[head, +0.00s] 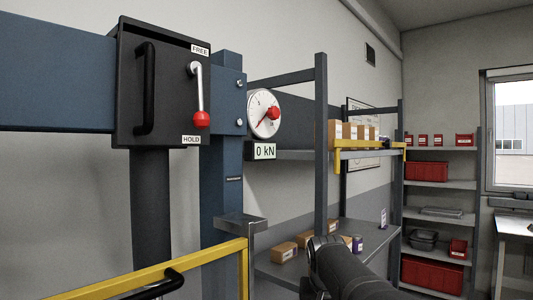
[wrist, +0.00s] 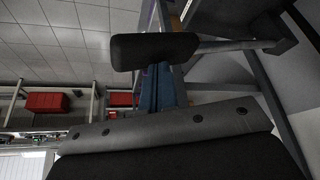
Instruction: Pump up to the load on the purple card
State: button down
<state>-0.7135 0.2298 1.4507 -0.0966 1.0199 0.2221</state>
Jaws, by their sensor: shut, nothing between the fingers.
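The press's black valve box (head: 160,90) is at upper left in the head view. Its lever (head: 200,97) has a red knob and hangs down toward the HOLD label, away from FREE. My gripper (wrist: 155,50) shows as a dark block in the wrist view, shut and empty, apart from the valve lever.
A yellow rail (head: 170,266) with a black handle (head: 150,286) crosses the lower left. Red bins (head: 432,274) stand on the rack at right. My own arm fills the lower middle.

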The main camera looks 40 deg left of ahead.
jog(key=shift+f, duration=0.15)
notch_tip(320, 180, down, 14)
notch_tip(320, 180, up, 16)
jog(key=shift+r, duration=0.15)
dwell(1.1)
jog(key=shift+f, duration=1.15)
